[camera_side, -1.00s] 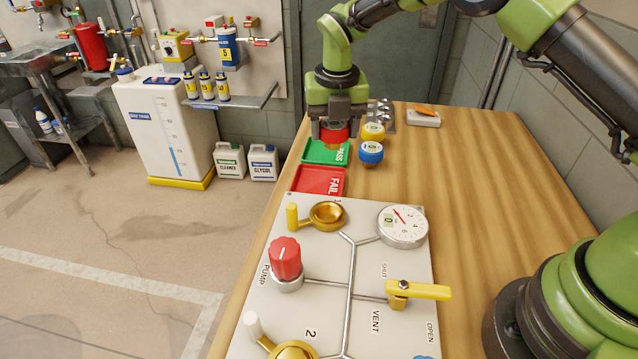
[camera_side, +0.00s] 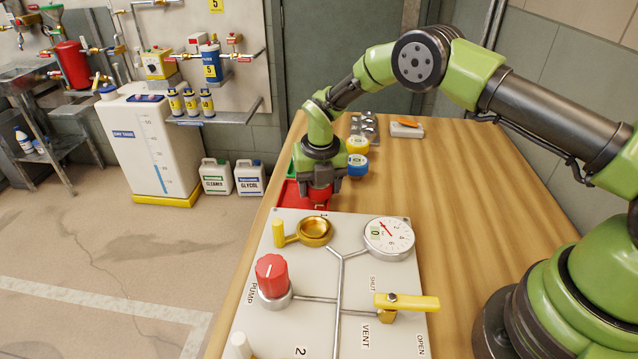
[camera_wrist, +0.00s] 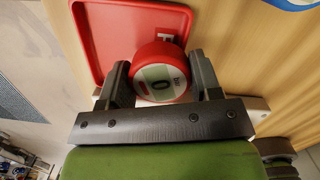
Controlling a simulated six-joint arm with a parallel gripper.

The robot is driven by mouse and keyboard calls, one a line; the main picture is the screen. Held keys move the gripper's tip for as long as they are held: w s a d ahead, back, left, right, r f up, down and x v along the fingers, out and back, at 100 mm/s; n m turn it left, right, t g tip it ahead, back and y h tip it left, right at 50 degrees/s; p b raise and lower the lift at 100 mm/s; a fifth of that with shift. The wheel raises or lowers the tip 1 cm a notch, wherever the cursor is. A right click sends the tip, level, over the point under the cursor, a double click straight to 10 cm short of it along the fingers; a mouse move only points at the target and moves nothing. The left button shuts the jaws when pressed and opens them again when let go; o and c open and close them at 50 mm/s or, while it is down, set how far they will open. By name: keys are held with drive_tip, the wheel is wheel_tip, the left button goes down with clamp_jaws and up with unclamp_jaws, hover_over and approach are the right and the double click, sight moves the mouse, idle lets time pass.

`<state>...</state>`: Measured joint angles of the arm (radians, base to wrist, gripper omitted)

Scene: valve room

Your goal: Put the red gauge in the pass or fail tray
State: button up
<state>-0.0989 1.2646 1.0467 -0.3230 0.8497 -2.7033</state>
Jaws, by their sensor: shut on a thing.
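My gripper (camera_side: 320,186) is shut on the red gauge (camera_side: 320,197). In the wrist view the red gauge (camera_wrist: 160,76) sits between the two fingers, its pale dial with a dark 0 facing the camera. The red FAIL tray (camera_side: 286,194) lies behind and to the left of the gauge in the side view, partly hidden by my gripper. In the wrist view the FAIL tray (camera_wrist: 88,42) lies beyond the gauge, which overlaps its corner. The green PASS tray (camera_side: 291,170) is almost wholly hidden behind my arm. Height above the table is hard to tell.
The white panel (camera_side: 350,280) with a brass socket (camera_side: 315,231), white dial (camera_side: 389,238), red pump knob (camera_side: 272,272) and yellow valve handle (camera_side: 407,302) lies just in front. Yellow (camera_side: 357,145) and blue (camera_side: 357,165) gauges stand behind.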

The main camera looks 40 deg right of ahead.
sight(321, 187)
drive_tip(key=shift+f, duration=0.1)
drive_tip(key=o, duration=1.1)
drive_tip(key=r, duration=0.4)
drive_tip(key=s+r, duration=0.1)
drive_tip(key=r, duration=0.7)
drive_tip(key=shift+s+a+r, duration=0.2)
drive_tip(key=shift+a, duration=0.15)
